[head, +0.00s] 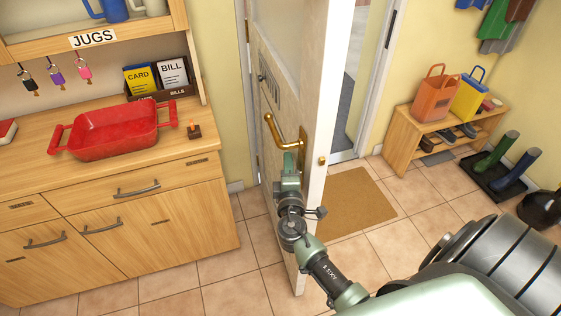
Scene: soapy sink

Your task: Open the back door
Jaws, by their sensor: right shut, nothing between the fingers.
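The white back door (323,120) stands partly open, its edge with a small brass latch (322,160) facing me. Grey ground shows through the gap to its right. A brass handle (272,128) is on the door's left face. My right gripper (290,160) is shut and empty. It is in front of the left face, at the lower right end of the handle in the picture; I cannot tell whether it touches. My right arm comes up from the bottom right and hides the lower part of the door. My left gripper is out of view.
A wooden dresser (150,217) with a red dish (115,130) stands on the left. A brown doormat (355,202) lies right of the door. A shoe bench (402,142) with bags and a boot tray (492,182) are farther right. Tiled floor between is clear.

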